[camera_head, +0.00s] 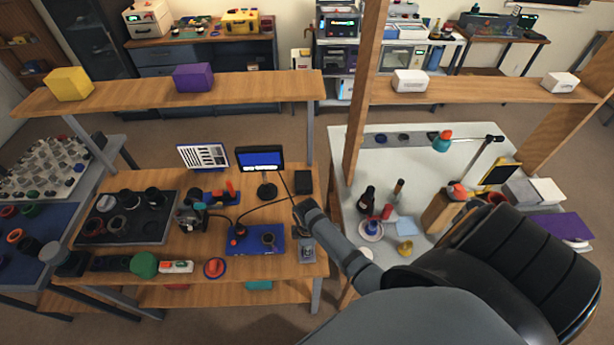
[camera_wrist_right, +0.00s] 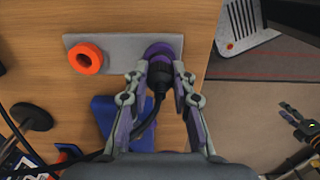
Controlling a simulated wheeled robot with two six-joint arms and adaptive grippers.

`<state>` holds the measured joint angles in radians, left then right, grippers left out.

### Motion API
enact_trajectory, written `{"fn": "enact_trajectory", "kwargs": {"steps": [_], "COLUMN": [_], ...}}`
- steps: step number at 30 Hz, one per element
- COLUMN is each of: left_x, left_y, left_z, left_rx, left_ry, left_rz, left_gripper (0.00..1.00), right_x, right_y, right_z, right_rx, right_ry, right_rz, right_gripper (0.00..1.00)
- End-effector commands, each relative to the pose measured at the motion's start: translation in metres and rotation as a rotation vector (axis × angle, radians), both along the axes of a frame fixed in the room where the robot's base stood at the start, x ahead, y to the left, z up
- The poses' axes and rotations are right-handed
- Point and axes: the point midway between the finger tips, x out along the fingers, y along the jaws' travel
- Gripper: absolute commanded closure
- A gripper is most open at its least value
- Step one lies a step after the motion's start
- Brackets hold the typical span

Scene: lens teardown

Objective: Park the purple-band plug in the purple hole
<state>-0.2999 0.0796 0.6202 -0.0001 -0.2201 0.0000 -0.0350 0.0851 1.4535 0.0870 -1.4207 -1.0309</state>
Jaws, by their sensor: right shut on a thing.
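In the right wrist view, my right gripper (camera_wrist_right: 160,70) is shut on the black purple-band plug (camera_wrist_right: 159,80), with its cable trailing to the lower left. The plug's front end is over the purple ring of the purple hole (camera_wrist_right: 158,48), at the right part of a grey plate (camera_wrist_right: 118,42). The plug body hides part of the ring, so I cannot tell how far in its tip is. In the head view my right arm reaches over the wooden bench from the lower right; its fingers cannot be made out.
An orange ring (camera_wrist_right: 86,58) sits at the plate's left end. A blue part (camera_wrist_right: 118,120) lies beside the plate, near the cable. The bench edge is just right of the plate.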

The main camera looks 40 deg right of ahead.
Motion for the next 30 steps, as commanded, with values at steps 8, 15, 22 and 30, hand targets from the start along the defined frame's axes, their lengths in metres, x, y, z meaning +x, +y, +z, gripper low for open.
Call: {"fn": "enact_trajectory", "kwargs": {"steps": [8,15,22,30], "left_x": [0.0,0.0,0.0001,0.0], "left_y": [-0.0002,-0.0002,-0.0002,-0.0002], "left_z": [0.0,-0.0002,-0.0002,-0.0002], "left_rx": [0.0,0.0,0.0,0.0], "left_ry": [0.0,0.0,0.0,0.0], "left_rz": [0.0,0.0,0.0,0.0], "left_gripper": [0.6,0.6,0.6,0.6], "right_x": [0.0003,0.0004,0.0006,0.0004], "right_y": [0.0001,0.0001,0.0001,0.0], "right_z": [0.0,-0.0023,-0.0036,-0.0037], "right_rx": [0.0,0.0,0.0,0.0], "right_ry": [-0.001,-0.001,-0.002,-0.001], "right_rz": [0.0,0.0,0.0,0.0], "right_gripper": [1.0,1.0,1.0,0.54]}}
